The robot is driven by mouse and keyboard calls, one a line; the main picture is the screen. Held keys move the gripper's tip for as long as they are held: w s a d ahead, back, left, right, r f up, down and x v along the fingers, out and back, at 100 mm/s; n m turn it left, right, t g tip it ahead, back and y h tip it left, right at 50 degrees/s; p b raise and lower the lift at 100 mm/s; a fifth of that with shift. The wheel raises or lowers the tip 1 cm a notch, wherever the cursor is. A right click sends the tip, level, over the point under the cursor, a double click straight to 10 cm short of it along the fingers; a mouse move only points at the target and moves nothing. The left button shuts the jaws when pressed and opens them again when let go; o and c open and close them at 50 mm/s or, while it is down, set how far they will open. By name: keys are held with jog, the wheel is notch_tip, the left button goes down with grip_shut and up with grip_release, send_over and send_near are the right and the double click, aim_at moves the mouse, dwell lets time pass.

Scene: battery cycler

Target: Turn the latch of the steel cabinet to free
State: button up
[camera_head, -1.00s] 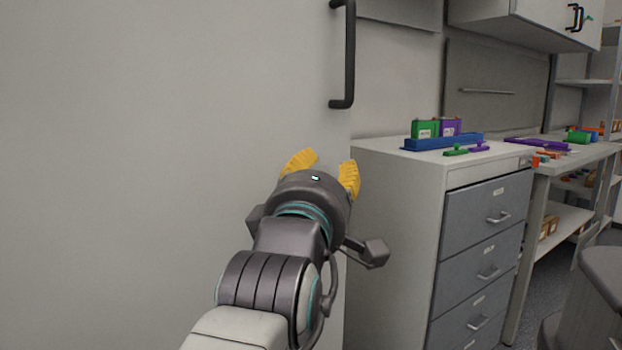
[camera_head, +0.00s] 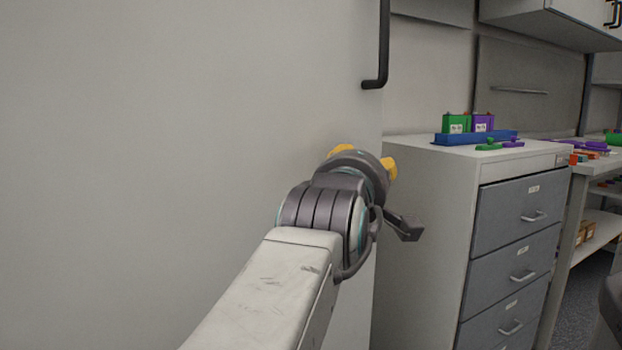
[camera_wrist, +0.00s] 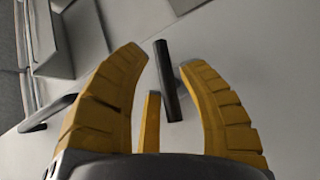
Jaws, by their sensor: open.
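The steel cabinet's tall pale grey door (camera_head: 180,130) fills the left of the head view. My gripper (camera_head: 362,160) is in front of the door near its right edge, below the long black handle (camera_head: 382,45). In the wrist view, the latch (camera_wrist: 167,80) is a short dark bar on a grey stem. It lies between the open yellow fingers of my gripper (camera_wrist: 168,58), closer to the right finger. I cannot tell whether that finger touches it. The latch is hidden behind my gripper in the head view.
A grey drawer unit (camera_head: 425,220) stands just right of the cabinet. A blue tray (camera_head: 470,138) with a green block (camera_head: 456,123) and a purple block (camera_head: 482,122) is on top. A workbench (camera_head: 585,163) continues to the right.

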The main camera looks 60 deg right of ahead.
jog(key=shift+w+d, duration=0.2)
jog(key=shift+d, duration=1)
jog(key=shift+c, duration=0.4)
jog(key=shift+r, duration=0.1)
grip_shut()
